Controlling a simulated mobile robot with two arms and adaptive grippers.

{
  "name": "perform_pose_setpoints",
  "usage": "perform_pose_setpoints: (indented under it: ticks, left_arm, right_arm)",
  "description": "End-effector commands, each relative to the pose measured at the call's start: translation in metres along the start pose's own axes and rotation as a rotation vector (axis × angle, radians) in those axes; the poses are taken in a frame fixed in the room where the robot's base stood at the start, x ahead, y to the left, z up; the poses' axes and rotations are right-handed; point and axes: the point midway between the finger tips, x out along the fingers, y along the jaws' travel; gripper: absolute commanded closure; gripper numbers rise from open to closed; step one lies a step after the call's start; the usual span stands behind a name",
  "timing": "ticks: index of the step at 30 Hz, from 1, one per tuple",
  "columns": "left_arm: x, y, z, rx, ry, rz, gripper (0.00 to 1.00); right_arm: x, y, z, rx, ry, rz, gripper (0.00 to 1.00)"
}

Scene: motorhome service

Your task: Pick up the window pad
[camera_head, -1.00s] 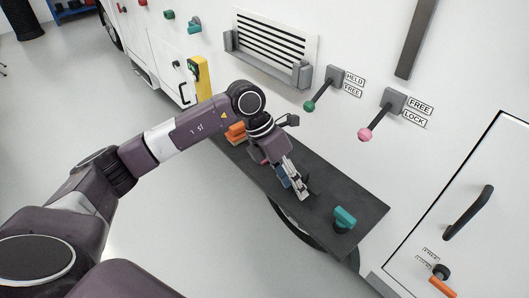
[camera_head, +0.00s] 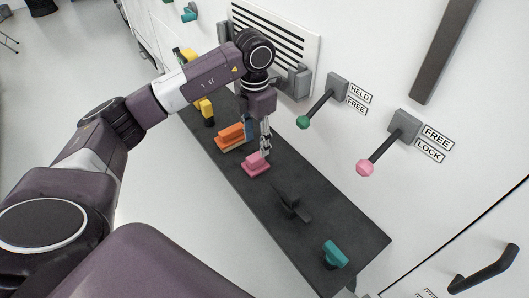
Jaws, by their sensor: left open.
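My left gripper (camera_head: 265,148) points down over the dark shelf, with its fingers just behind a pink pad (camera_head: 256,164) with a raised grip. It holds nothing that I can see; whether a finger touches the pink pad is unclear. No label shows which piece is the window pad. My right gripper is not in view.
The shelf (camera_head: 345,217) also bears a black clip-like piece (camera_head: 290,205), a teal piece (camera_head: 334,254) and a yellow piece (camera_head: 205,108). Behind it, a white vehicle wall carries a green-knobbed lever (camera_head: 315,108), a pink-knobbed lever (camera_head: 376,153) and a louvred vent (camera_head: 270,40).

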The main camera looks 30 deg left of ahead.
Motion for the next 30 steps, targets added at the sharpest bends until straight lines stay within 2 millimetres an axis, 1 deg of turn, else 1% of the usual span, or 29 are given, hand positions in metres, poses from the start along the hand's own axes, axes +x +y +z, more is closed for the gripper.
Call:
perform_pose_setpoints:
  ticks: [4, 8, 10, 13, 15, 18, 24, 26, 29, 30]
  left_arm:
    - [0.014, 0.0, -0.001, 0.0, 0.005, -0.001, 0.56]
    - [0.028, 0.001, -0.001, -0.001, 0.005, -0.002, 0.56]
    - [0.035, 0.002, -0.002, -0.001, 0.005, -0.002, 0.56]
    - [0.051, 0.005, -0.003, -0.002, 0.006, -0.003, 0.56]
    - [0.062, 0.005, -0.002, 0.0, 0.005, -0.003, 0.56]
    - [0.073, 0.005, -0.001, 0.001, 0.002, -0.002, 0.56]
    - [0.077, 0.005, -0.001, 0.001, 0.0, -0.001, 0.56]
    - [0.077, 0.005, -0.001, 0.001, 0.0, -0.001, 0.56]
    - [0.077, 0.005, -0.001, 0.001, 0.0, -0.001, 0.65]
    - [0.077, 0.005, -0.001, 0.001, 0.0, -0.001, 0.7]
  right_arm:
    - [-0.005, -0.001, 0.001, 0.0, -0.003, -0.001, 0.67]
    - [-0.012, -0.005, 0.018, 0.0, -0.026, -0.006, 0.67]
    - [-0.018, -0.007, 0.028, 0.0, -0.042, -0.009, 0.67]
    - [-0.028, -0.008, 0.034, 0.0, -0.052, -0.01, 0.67]
    - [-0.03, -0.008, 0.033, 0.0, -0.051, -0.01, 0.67]
    - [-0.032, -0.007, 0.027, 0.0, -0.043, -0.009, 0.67]
    - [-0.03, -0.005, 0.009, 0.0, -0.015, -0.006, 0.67]
    - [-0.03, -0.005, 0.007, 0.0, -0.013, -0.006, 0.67]
    - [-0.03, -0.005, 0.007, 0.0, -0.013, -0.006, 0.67]
    - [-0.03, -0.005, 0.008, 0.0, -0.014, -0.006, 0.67]
